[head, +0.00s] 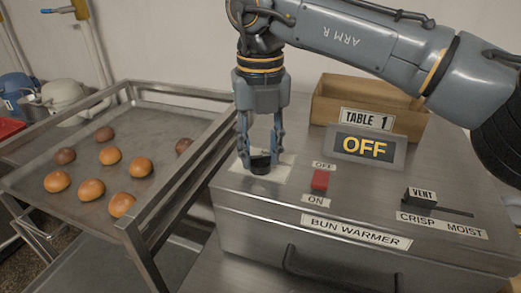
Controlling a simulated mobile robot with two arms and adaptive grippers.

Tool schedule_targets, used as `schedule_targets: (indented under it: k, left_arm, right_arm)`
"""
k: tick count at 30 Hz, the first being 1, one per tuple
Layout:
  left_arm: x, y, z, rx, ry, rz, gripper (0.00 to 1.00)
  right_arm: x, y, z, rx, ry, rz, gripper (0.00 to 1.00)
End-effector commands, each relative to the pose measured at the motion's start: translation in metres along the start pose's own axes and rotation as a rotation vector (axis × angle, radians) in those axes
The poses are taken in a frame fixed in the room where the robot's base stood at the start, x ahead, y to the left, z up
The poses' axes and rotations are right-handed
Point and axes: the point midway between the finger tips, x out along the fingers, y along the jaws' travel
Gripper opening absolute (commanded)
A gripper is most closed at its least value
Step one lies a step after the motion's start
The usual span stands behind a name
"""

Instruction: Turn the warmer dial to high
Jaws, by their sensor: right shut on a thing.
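The bun warmer (270,211) is a steel box with a front label and a dark handle. Its black dial (260,169) stands on a pale plate (283,170) at the top left of the warmer. My right gripper (260,158) points straight down with its fingers shut around the dial. The fingers and the dial's dark colour hide its pointer and the plate's markings. A red switch (320,180) sits between OFF and ON labels. The display (364,148) reads OFF in yellow. My left gripper is not in view.
A tray (150,118) with several buns stands on a metal rack to the left. A vent slider (421,197) marked CRISP and MOIST is at the right. A wooden box (340,98) labelled TABLE 1 stands behind the display. The warmer's front top is mostly clear.

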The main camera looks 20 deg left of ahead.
Motion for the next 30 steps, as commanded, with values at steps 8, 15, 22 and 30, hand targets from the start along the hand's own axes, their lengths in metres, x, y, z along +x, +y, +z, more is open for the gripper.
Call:
schedule_targets:
  k: [8, 15, 22, 30]
  left_arm:
    - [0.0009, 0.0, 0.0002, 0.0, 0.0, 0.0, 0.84]
    - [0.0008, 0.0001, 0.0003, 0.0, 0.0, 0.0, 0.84]
    - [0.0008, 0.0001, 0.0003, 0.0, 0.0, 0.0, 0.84]
    - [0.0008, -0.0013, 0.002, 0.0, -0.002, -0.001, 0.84]
  right_arm:
    - [-0.0007, -0.0002, 0.0007, 0.037, -0.003, 0.001, 0.02]
    - [-0.0009, -0.0003, 0.0007, 0.038, -0.003, 0.001, 0.02]
    - [-0.0008, -0.0003, 0.0006, 0.037, -0.003, 0.0, 0.57]
    - [-0.0009, -0.0001, 0.0003, 0.035, -0.001, 0.0, 0.57]
